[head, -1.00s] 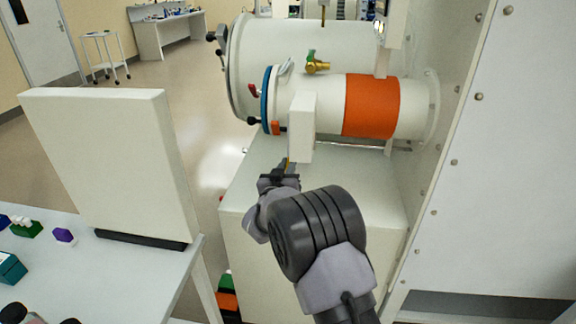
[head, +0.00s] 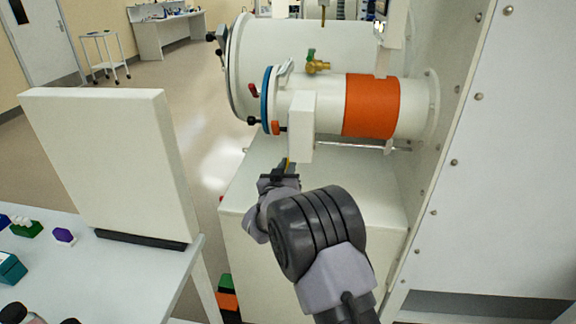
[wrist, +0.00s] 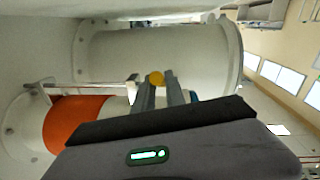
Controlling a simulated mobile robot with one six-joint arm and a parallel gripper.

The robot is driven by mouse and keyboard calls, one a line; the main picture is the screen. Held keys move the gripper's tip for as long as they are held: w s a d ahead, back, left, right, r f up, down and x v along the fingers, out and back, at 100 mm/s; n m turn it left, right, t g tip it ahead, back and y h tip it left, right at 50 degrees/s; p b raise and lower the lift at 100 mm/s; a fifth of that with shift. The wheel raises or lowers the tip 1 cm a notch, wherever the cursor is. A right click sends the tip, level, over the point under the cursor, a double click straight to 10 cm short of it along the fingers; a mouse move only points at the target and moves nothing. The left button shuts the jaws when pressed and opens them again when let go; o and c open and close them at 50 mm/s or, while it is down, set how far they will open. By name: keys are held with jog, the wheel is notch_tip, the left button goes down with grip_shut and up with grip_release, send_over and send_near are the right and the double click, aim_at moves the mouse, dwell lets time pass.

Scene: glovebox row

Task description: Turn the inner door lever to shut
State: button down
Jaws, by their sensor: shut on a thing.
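My gripper (head: 289,168) is below the small white transfer tube (head: 315,95), beside a white block (head: 301,125) that partly hides the tube. In the wrist view my two fingers (wrist: 157,90) are closed on a round yellow knob (wrist: 156,78), apparently the end of the inner door lever. The knob shows only as a small yellow sliver in the head view (head: 290,161). A thin metal rod (head: 360,145) runs under the tube toward the wall. It also shows in the wrist view (wrist: 90,88). How the rod joins the knob is hidden.
The tube has an orange band (head: 371,105) and a blue-rimmed door (head: 267,100) with an orange knob. A larger white chamber (head: 300,45) lies behind. A white cabinet (head: 310,240) stands beneath. A table with an upright white panel (head: 110,155) is at left.

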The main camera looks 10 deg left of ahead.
jog(key=f+b, duration=0.1)
jog(key=f+t+b, duration=0.1)
jog(key=b, duration=0.1)
jog(key=shift+w+f+t+h, duration=0.1)
jog(key=shift+w+t+h, duration=0.2)
jog(key=shift+w+t+p, duration=0.35)
jog(key=shift+t+p, duration=0.05)
jog(key=shift+t, duration=0.4)
jog(key=c, duration=1.4)
grip_release()
jog(key=p+v, duration=0.3)
jog(key=v, duration=1.4)
jog(key=shift+s, duration=0.25)
